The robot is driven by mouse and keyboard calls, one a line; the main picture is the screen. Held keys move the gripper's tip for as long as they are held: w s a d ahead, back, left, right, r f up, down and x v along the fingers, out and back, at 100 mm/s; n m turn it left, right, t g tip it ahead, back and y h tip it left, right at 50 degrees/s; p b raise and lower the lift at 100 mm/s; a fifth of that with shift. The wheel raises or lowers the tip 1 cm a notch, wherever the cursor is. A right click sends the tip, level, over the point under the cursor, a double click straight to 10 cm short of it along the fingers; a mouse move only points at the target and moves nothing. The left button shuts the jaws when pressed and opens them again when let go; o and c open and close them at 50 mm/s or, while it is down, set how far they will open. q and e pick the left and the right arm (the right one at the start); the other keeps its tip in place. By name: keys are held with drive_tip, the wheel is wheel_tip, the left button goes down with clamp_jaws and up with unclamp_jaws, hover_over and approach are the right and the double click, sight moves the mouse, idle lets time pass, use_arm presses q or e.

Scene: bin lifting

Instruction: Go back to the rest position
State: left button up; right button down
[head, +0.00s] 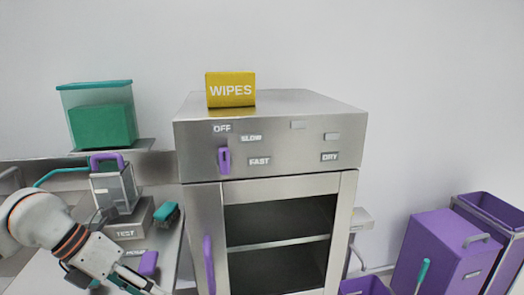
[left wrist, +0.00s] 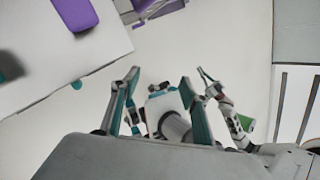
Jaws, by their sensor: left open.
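My left arm comes in from the left in the head view, beside the counter, with its gripper (head: 138,284) low in the picture and partly cut off by the bottom edge. In the left wrist view the left gripper (left wrist: 160,80) has its fingers spread apart, with nothing held between them. Pale floor and white and grey parts, perhaps of my own body, show beyond the fingers.
A steel cabinet (head: 205,225) with a purple handle (head: 209,262) stands in the middle, a yellow wipes box (head: 231,101) on top. At left, a counter holds a blender-like machine (head: 116,190) and a green brush (head: 166,214). Purple bins (head: 430,250) stand at right.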

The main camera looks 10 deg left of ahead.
use_arm(q)
drive_tip(key=d+r+n+t+h, duration=0.2)
drive_tip(key=d+n+t+h, duration=0.35)
drive_tip(key=d+h, duration=0.9)
drive_tip(key=w+a+f+n+t+y, duration=0.2)
drive_tip(key=f+n+t+y, duration=0.2)
drive_tip(key=f+n+y, duration=0.45)
drive_tip(key=w+a+f+n+t+y, duration=0.2)
drive_tip(key=a+f+n+t+y, duration=0.3)
drive_tip(key=n, duration=0.7)
drive_tip(key=s+f+n+g+y, duration=0.2)
drive_tip(key=s+f, duration=0.4)
drive_tip(key=f, duration=0.5)
drive_tip(key=s+f+n+g+y, duration=0.2)
drive_tip(key=s+f+n+g, duration=0.2)
drive_tip(key=f, duration=0.7)
drive_tip(key=s+n, duration=0.2)
drive_tip(key=s, duration=0.1)
drive_tip(key=shift+s+d+f+n+y, duration=0.25)
drive_tip(key=shift+f+n+y, duration=0.15)
drive_tip(key=c, duration=0.4)
drive_tip(key=shift+a, duration=0.1)
drive_tip(key=shift+c, duration=0.5)
